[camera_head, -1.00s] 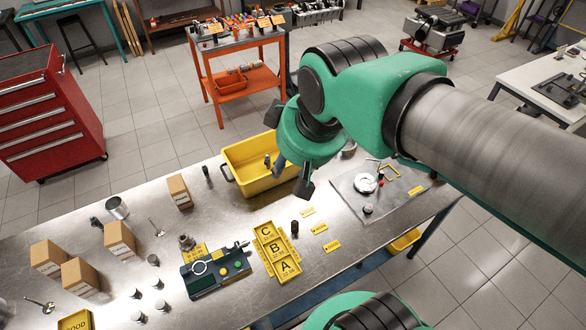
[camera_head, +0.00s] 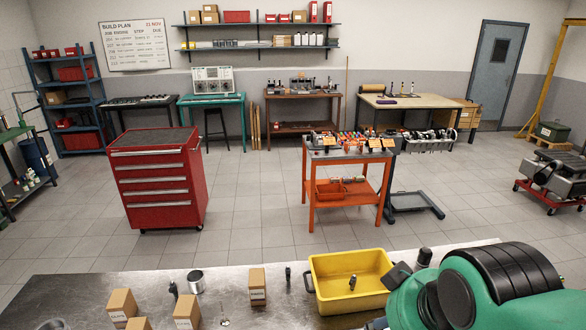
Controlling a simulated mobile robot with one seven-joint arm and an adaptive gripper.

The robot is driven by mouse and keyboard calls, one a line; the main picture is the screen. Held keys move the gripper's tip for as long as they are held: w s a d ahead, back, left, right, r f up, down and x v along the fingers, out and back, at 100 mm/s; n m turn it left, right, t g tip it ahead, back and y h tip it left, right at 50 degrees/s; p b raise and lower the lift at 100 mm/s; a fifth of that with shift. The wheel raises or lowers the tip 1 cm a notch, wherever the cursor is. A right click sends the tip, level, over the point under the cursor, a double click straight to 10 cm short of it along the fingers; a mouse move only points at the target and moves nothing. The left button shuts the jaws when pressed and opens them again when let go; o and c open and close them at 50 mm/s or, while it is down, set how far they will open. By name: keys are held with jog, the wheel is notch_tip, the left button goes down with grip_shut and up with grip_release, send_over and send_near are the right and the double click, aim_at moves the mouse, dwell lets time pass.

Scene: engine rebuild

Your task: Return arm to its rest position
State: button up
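My arm (camera_head: 495,290) shows as a green and black mass at the lower right of the head view, over the right part of the steel workbench (camera_head: 80,285). Part of my gripper (camera_head: 398,274) shows as a dark piece beside the right rim of the yellow bin (camera_head: 335,305). The rest of the gripper is hidden by the arm or lies below the frame, so its opening does not show. I see nothing held in it.
The bin holds a small dark part (camera_head: 352,282). Several cardboard boxes (camera_head: 187,311) and a metal cylinder (camera_head: 195,281) stand on the bench. Beyond it are a red tool cabinet (camera_head: 160,190) and an orange cart (camera_head: 350,180). Tiled floor between them is clear.

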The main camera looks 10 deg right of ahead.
jog(key=shift+f+b, duration=2.25)
jog(key=shift+f, duration=0.45)
jog(key=shift+f, duration=0.1)
notch_tip(320, 180, down, 12)
jog(key=b, duration=1.2)
dwell(3.5)
